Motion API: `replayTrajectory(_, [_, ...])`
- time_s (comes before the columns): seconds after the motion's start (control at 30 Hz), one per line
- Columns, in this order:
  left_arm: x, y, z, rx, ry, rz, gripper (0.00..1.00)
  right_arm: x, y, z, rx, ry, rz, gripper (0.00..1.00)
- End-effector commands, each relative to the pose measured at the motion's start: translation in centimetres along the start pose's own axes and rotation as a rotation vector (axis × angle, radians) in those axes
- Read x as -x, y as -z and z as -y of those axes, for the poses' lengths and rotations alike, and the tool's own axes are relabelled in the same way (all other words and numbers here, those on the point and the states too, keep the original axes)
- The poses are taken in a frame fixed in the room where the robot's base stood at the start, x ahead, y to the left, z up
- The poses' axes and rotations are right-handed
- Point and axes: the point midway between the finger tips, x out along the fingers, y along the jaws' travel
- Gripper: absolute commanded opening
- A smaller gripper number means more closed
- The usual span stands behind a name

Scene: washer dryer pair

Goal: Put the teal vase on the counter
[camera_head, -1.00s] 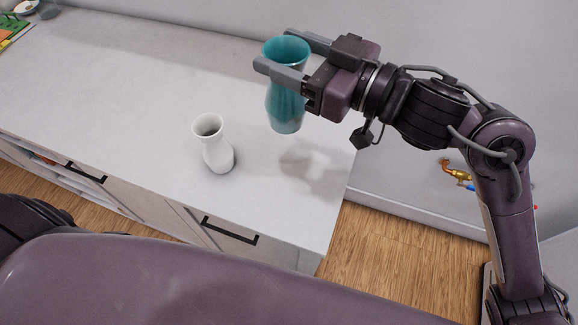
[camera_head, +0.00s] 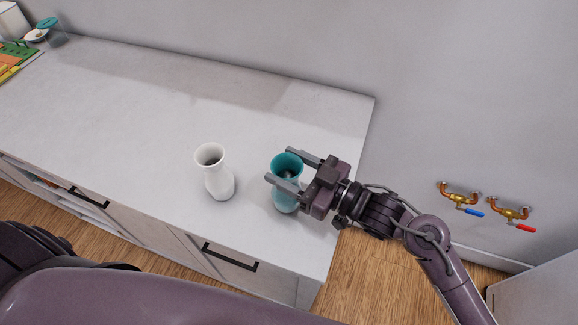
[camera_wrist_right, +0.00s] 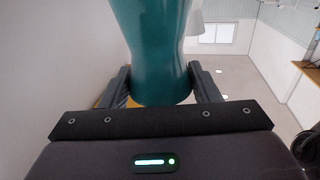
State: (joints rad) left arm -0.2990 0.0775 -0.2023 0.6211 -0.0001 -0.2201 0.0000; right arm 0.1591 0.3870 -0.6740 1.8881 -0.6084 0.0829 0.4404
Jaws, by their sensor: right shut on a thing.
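The teal vase (camera_head: 286,200) is upright at the right end of the white counter (camera_head: 130,110). My right gripper (camera_head: 281,166) is shut on the vase near its neck, one finger on each side. In the right wrist view the vase (camera_wrist_right: 155,50) stands between the two fingers (camera_wrist_right: 160,90). Its base is at or very close to the counter top; I cannot tell whether it touches. My left gripper is not in view.
A white vase (camera_head: 218,182) stands on the counter just left of the teal one. The counter's middle is clear. Pipe taps (camera_head: 461,198) are on the wall at right.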

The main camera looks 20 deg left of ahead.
Motion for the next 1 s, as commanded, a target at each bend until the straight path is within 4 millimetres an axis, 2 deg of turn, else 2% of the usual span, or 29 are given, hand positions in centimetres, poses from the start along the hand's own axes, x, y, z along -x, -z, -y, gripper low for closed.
replayTrajectory(0.1, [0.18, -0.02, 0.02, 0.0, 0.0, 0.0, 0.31, -0.02, -0.66, 0.06, 0.001, 0.001, -0.003, 0.08])
replayTrajectory(0.47, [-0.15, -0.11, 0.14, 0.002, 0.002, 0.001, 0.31, -0.02, -1.12, 0.04, 0.001, 0.001, -0.003, 0.08])
replayTrajectory(0.5, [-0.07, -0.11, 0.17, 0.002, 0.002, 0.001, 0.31, -0.01, -1.13, 0.05, 0.001, 0.001, -0.001, 0.6])
replayTrajectory(0.6, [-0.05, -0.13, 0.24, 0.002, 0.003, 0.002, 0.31, -0.01, -1.1, 0.05, 0.001, 0.001, -0.001, 0.73])
replayTrajectory(0.67, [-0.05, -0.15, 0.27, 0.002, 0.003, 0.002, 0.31, -0.01, -1.1, 0.05, 0.001, 0.001, -0.001, 0.78])
replayTrajectory(1.0, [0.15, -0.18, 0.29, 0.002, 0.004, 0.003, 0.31, 0.15, -0.71, 0.03, 0.001, 0.0, 0.0, 0.78])
